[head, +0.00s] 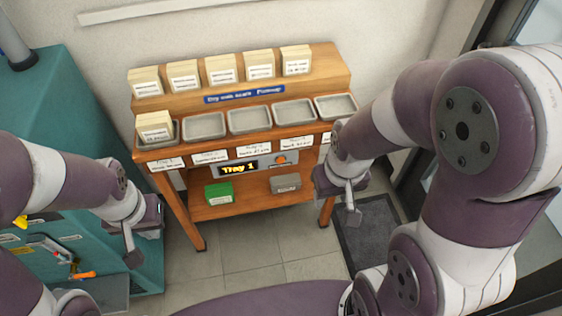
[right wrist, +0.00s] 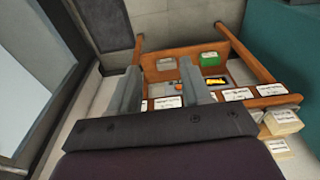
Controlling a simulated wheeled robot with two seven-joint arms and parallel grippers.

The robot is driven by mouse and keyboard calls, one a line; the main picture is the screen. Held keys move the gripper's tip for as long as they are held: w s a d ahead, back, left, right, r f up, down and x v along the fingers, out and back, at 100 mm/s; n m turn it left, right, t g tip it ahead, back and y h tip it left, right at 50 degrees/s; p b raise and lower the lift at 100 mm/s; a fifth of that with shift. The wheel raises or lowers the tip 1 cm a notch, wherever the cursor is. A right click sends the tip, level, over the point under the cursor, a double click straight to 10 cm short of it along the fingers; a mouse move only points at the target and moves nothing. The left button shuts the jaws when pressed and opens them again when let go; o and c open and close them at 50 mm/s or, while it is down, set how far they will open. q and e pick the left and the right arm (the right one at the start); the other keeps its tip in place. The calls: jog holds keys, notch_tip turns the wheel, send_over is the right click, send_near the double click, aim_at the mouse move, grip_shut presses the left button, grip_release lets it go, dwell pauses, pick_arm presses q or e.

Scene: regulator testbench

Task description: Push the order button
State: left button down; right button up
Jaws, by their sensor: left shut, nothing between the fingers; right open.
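The order button appears to be the small orange button (head: 281,159) on the grey panel under the wooden stand's shelf, right of a display (head: 239,168) that reads "Tray 1". In the right wrist view an orange spot (right wrist: 179,86) shows between my fingers, beside the lit display (right wrist: 214,81). My right gripper (head: 351,210) is in front of the stand's right side, apart from the button. Its two fingers (right wrist: 163,83) are spread and empty. My left gripper (head: 133,256) is shut and empty, low at the left, well away from the button.
The wooden stand (head: 330,62) holds several card boxes on top and a row of grey trays (head: 249,120). One box stands in the leftmost tray. A green box (head: 219,192) and a grey box (head: 285,183) sit on the lower shelf.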

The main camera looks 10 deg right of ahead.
grip_shut()
dwell(1.4)
